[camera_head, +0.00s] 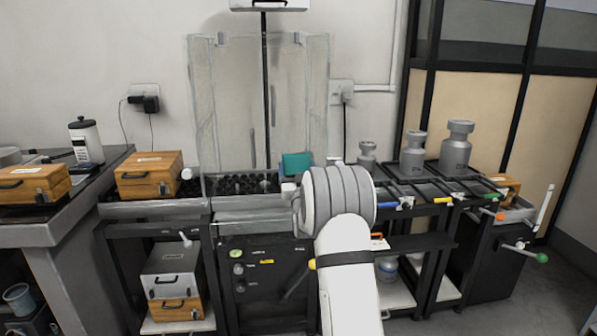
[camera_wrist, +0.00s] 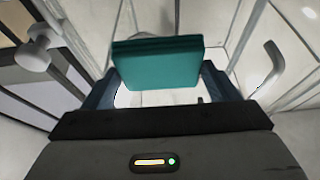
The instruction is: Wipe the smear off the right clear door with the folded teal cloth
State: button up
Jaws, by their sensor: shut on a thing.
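The folded teal cloth (camera_head: 296,163) is held up in front of the clear weighing enclosure, above its dark base. In the wrist view the cloth (camera_wrist: 157,62) sits between the fingers of my gripper (camera_wrist: 158,86), which is shut on it. In the head view my wrist hides the fingers. The right clear door (camera_head: 317,95) stands at the right side of the enclosure, just behind and above the cloth. I cannot make out the smear. Contact between cloth and door cannot be told.
Grey metal weights (camera_head: 413,155) of several sizes stand on the rack to the right. Wooden boxes (camera_head: 148,175) stand to the left. A dark control panel (camera_head: 262,270) is below the enclosure. A wall socket (camera_head: 342,92) with a cable is right of the door.

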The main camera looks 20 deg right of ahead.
jog(key=shift+w+d, duration=0.15)
jog(key=shift+w, duration=0.45)
jog(key=shift+d, duration=0.1)
jog(key=shift+s+d+b, duration=0.35)
jog(key=shift+d+b, duration=0.4)
jog(key=shift+d, duration=0.35)
jog(key=shift+s+d+b, duration=0.3)
jog(key=shift+d+b, duration=0.5)
jog(key=shift+d, duration=0.3)
jog(key=shift+s+d+b, duration=0.35)
jog(key=shift+d+b, duration=0.4)
jog(key=shift+d, duration=0.35)
jog(key=shift+f+b, duration=0.1)
jog(key=shift+b, duration=0.35)
